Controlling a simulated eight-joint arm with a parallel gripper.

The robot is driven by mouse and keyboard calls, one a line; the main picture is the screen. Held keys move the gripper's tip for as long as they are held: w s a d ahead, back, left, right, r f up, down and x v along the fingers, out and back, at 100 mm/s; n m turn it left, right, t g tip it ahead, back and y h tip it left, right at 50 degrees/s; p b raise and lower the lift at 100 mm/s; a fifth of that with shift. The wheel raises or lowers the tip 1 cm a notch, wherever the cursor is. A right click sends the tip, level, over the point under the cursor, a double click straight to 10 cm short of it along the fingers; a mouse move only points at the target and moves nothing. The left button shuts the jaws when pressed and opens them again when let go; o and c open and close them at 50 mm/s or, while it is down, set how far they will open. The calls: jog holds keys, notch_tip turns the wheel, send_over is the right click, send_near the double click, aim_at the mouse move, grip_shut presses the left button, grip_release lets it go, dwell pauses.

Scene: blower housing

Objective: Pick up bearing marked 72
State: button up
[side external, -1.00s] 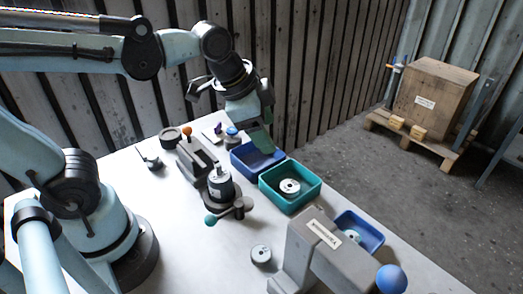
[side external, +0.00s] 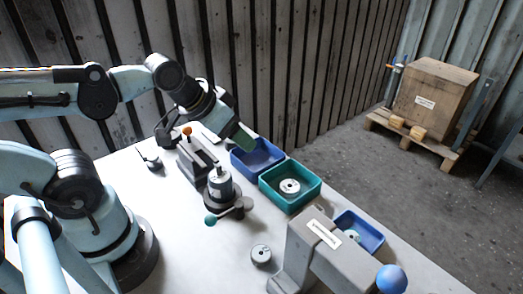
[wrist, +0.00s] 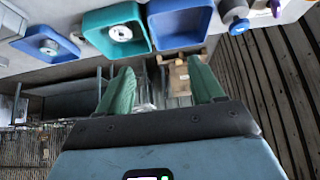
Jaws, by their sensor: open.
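My gripper (side external: 243,138) is open and empty, tilted in the air near the back edge of the table, by the empty blue bin (side external: 258,158). In the wrist view its two green fingers (wrist: 163,82) are spread apart with nothing between them. A round bearing-like part (side external: 289,187) lies in the teal bin (side external: 268,197); it also shows in the wrist view (wrist: 120,32). Another ring-like part (side external: 353,236) lies in the right blue bin (side external: 372,238), also in the wrist view (wrist: 48,47). A grey disc (side external: 261,254) lies on the table. I cannot read a 72 on any.
A dark motor-like assembly (side external: 220,188) stands mid-table beside a grey fixture (side external: 192,160). A grey press-like stand (side external: 322,240) with a blue knob (side external: 391,279) is at the front right. The front-left tabletop is clear.

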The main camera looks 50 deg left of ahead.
jog(key=shift+o, duration=0.4)
jog(key=r+n+g, duration=0.2)
jog(key=g, duration=0.5)
send_over(261, 253)
jog(key=shift+f, duration=7.85)
jog(key=shift+c, duration=0.4)
jog(key=c, duration=1.1)
